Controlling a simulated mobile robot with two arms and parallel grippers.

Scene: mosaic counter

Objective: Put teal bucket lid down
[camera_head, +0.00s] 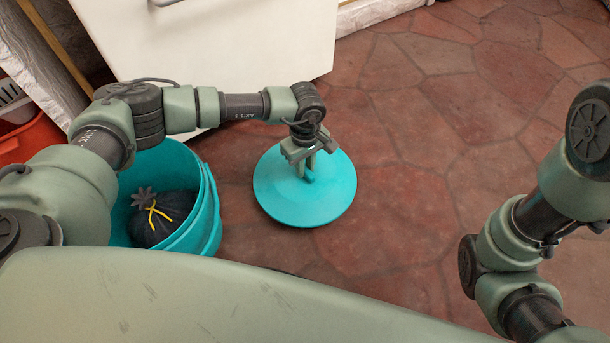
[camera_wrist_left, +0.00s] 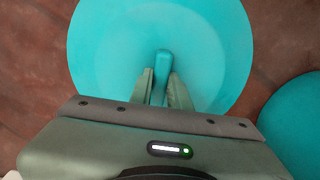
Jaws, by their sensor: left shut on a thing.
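The teal bucket lid (camera_head: 275,195) is a round disc with a raised bar handle, right of the bucket in the head view. My left gripper (camera_head: 305,172) is above it, shut on the lid's handle. In the left wrist view the lid (camera_wrist_left: 110,50) fills the upper middle, with the handle between the fingers of the left gripper (camera_wrist_left: 160,88). I cannot tell whether the lid touches the floor. The teal bucket (camera_head: 208,205) stands open, holding a dark tied bag (camera_head: 160,222) with a yellow tie. My right arm shows at the right; its gripper is out of view.
The red stone floor (camera_head: 430,160) is clear to the right of the lid. A white cabinet or appliance front (camera_head: 220,45) stands at the back. An orange container (camera_head: 30,135) is at the left edge, partly behind my left arm.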

